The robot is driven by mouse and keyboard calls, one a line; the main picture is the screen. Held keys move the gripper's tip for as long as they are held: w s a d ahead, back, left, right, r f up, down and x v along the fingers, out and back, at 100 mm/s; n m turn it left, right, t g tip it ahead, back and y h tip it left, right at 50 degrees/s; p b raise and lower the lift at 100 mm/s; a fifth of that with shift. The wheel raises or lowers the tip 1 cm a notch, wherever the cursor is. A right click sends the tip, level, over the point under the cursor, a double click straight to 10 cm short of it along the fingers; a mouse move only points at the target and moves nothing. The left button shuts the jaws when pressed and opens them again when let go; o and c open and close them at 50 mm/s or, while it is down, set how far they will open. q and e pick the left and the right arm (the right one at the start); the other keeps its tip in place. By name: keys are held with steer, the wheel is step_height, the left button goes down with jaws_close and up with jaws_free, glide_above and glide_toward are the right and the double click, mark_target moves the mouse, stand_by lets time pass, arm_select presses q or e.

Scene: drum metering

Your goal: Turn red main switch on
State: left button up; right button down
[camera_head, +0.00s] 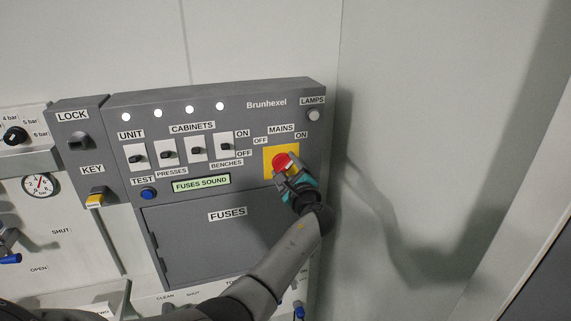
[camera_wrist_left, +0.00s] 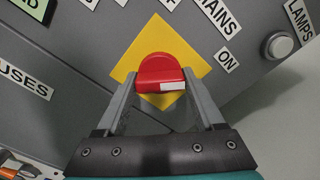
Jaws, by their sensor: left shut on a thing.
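The red main switch (camera_head: 281,161) sits on a yellow plate (camera_head: 268,172) at the right of the grey panel, under the label MAINS with OFF to its left and ON to its right. My left gripper (camera_head: 285,169) is at the switch, its fingers on either side of the knob. In the left wrist view the red knob (camera_wrist_left: 160,74) is between the two fingers of the left gripper (camera_wrist_left: 161,88), and a white mark shows on its near edge, right of its middle. The gripper is shut on the knob. My right gripper is not in view.
The grey panel (camera_head: 245,118) also carries four-way cabinet switches (camera_head: 197,149), a LAMPS button (camera_head: 313,115), a green display reading FUSES SOUND (camera_head: 201,183) and a FUSES door (camera_head: 215,240). A yellow-tagged key (camera_head: 95,199) is at the left. A bare wall stands close on the right.

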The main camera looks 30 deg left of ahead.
arm_select(q)
steer(key=shift+m, duration=0.3)
steer(key=o, duration=1.4)
steer(key=shift+s+d, duration=0.4)
steer(key=shift+d, duration=0.1)
steer(key=b+v, duration=0.1)
steer(key=v, duration=1.3)
steer(key=shift+s, duration=0.1)
